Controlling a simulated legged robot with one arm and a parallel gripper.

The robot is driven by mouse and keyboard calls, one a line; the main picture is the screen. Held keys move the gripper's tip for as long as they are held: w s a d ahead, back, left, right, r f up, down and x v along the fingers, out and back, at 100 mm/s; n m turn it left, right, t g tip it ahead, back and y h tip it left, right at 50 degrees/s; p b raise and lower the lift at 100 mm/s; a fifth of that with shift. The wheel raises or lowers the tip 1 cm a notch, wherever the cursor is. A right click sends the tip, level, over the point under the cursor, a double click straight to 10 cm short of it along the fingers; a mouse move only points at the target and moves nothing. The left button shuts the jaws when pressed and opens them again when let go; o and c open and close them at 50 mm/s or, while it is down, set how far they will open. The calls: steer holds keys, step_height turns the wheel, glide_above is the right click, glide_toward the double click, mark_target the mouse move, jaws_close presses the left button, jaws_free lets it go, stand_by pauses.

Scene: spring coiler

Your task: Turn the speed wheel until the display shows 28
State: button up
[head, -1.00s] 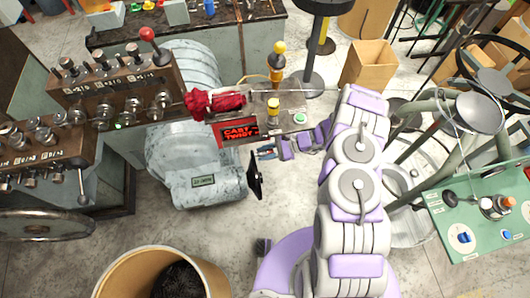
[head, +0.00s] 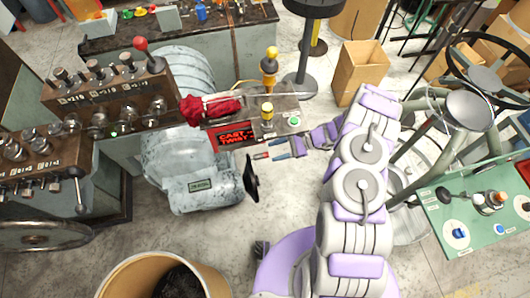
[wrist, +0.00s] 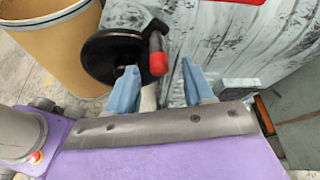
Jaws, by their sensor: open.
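The black speed wheel (head: 251,178) is on the right end of the grey motor housing, seen nearly edge-on in the head view. My gripper (head: 272,150) is open, just above and right of the wheel. In the wrist view its blue fingers (wrist: 158,72) stand on either side of the handle, with nothing clamped. A small dark plate (head: 200,185) on the motor has text too small to read. I cannot read any speed number.
A brown drum (head: 125,278) stands at front left. The floor right of the wheel is clear.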

steer(key=p+v, duration=0.1)
steer(key=v, duration=0.9)
steer(key=shift+d, duration=0.2)
steer(key=shift+w, duration=0.1)
